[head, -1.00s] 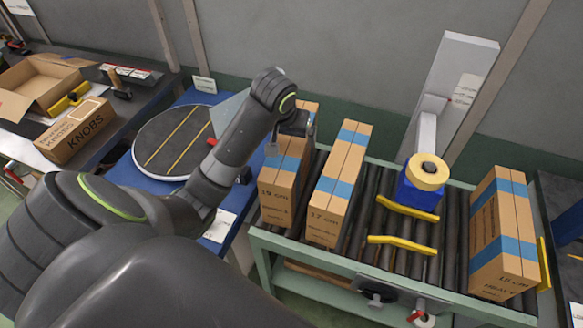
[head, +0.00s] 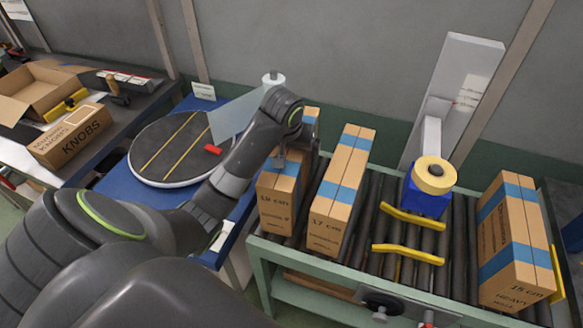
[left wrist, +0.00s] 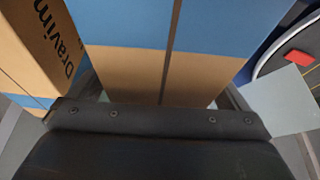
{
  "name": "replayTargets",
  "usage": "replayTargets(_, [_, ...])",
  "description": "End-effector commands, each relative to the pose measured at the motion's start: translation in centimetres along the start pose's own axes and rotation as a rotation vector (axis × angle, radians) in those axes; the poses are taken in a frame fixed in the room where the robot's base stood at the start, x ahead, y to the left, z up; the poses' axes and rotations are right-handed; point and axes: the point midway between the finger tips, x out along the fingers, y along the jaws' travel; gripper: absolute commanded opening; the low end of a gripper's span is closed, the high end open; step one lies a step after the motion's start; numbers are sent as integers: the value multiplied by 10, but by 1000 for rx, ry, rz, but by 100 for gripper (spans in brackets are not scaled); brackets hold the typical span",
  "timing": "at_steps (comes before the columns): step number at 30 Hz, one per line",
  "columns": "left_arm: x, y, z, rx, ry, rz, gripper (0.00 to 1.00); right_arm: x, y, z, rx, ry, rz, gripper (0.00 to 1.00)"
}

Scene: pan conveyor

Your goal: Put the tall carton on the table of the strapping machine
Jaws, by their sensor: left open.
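Three tall brown cartons with blue tape stand upright on the roller conveyor. The left carton (head: 276,205) is marked with a size that looks like 19 cm, the middle one (head: 338,190) 17 cm, the right one (head: 508,240) 15 cm and HEAVY. My left gripper (head: 287,153) is at the top of the left carton. In the left wrist view a taped carton (left wrist: 130,70) lies between the open fingers (left wrist: 160,98); I cannot tell whether they touch it. I cannot identify the strapping machine for certain. My right gripper is out of view.
A blue table (head: 120,187) carries a dark round turntable (head: 160,150) with yellow lines. A blue tape unit (head: 425,203) with a yellow roll and yellow guide rails (head: 408,254) stand between the middle and right cartons. A KNOBS box (head: 70,140) is far left.

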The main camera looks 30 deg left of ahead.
Motion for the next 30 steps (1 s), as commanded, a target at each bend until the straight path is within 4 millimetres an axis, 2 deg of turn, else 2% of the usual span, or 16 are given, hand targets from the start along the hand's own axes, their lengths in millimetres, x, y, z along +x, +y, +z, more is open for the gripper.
replayTargets(2, [0,0,0,0,0,0,93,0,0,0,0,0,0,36])
replayTargets(23, [-1,0,-1,0,4,0,2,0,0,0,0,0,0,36])
replayTargets(30, [-3,0,-2,0,4,0,2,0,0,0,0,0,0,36])
